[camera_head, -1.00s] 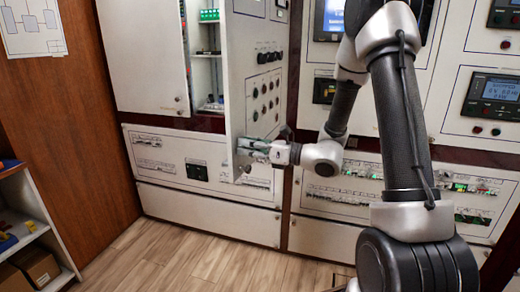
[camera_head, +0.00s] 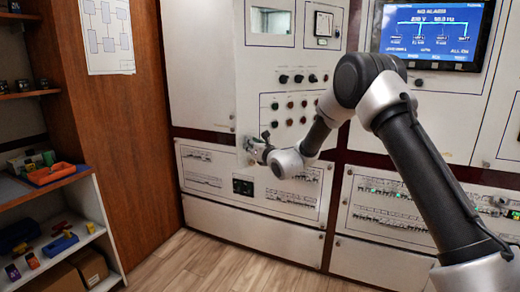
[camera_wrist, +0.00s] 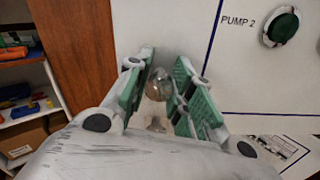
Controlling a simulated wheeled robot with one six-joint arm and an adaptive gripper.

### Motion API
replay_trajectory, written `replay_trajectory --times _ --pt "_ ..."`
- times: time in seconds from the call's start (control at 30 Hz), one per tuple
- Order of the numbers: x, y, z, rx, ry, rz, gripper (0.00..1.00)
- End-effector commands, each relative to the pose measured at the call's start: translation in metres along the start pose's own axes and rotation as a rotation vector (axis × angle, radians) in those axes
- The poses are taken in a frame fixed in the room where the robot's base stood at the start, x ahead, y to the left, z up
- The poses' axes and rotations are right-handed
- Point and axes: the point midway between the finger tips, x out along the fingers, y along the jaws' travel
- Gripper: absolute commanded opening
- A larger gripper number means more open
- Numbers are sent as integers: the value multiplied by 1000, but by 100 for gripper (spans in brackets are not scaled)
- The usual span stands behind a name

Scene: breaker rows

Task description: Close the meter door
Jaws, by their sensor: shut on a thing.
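The meter door (camera_head: 290,102) is a pale panel with a window, a meter, knobs and coloured buttons. It faces me nearly in line with the cabinet front; I cannot tell if it is fully flush. Its inside is hidden. My gripper (camera_head: 255,148) is at the door's lower left corner. In the wrist view, my gripper (camera_wrist: 162,88) has its green-padded fingers either side of a round metal knob (camera_wrist: 159,86) and is shut on it. The door's "PUMP 2" button (camera_wrist: 282,26) shows to the right.
A closed white cabinet panel (camera_head: 200,65) is left of the door. A lower panel (camera_head: 208,172) is beneath it. A screen (camera_head: 433,28) is at the right. A wooden wall (camera_head: 135,140) and open shelving (camera_head: 80,243) stand left. Some floor (camera_head: 190,262) is clear.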

Motion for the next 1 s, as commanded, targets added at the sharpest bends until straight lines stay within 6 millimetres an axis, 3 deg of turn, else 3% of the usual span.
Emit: replay_trajectory --times 0.43,0.47,0.57,0.87,1.0 --pt "5 1 0 -1 -2 -9 0" --pt "5 1 0 -1 -2 -9 27" --pt "5 1 0 -1 -2 -9 45" --pt "5 0 0 -1 -2 -9 46" --pt "-5 0 0 -1 -2 -10 46"
